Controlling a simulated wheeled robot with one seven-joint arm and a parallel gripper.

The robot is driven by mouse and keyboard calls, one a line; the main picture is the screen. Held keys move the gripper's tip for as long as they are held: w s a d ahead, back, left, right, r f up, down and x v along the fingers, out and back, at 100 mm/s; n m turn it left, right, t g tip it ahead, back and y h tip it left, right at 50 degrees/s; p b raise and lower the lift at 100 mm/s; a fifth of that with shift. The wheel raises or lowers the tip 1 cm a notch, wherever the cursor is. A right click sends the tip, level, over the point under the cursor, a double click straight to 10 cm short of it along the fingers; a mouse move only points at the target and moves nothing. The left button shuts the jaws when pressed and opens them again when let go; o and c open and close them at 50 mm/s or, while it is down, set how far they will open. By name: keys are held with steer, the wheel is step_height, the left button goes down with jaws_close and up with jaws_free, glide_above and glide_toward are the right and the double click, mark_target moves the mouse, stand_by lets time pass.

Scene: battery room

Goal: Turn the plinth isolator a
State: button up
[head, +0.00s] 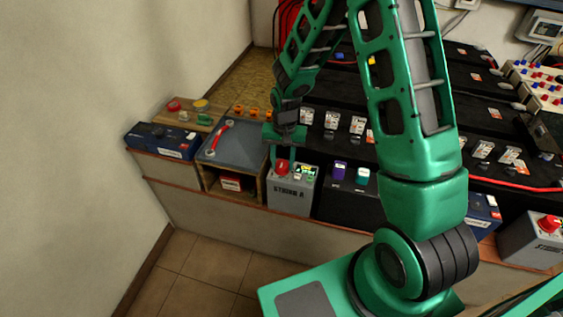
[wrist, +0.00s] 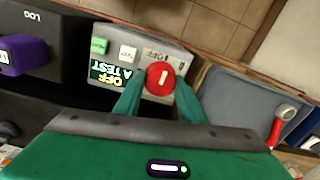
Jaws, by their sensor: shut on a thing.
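The plinth isolator, a red round knob (head: 282,167) with a white bar mark, sits on top of the grey box labelled "STRING A" (head: 290,198). In the wrist view the knob (wrist: 160,79) shows between my fingertips, with its white mark pointing roughly up the picture. My gripper (wrist: 157,92) is shut on the knob from both sides. In the head view my gripper (head: 283,160) reaches down onto it.
A black box (head: 345,203) with purple and teal items stands to the right. Another grey box with a red knob (head: 547,223) is at the far right. Tiled floor lies in front.

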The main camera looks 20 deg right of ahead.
mark_target(284, 163)
steer(key=shift+w, duration=0.1)
steer(key=o, duration=1)
steer(key=shift+o, duration=0.2)
step_height(284, 163, up, 11)
steer(key=shift+d+f, duration=0.15)
steer(key=shift+d, duration=0.1)
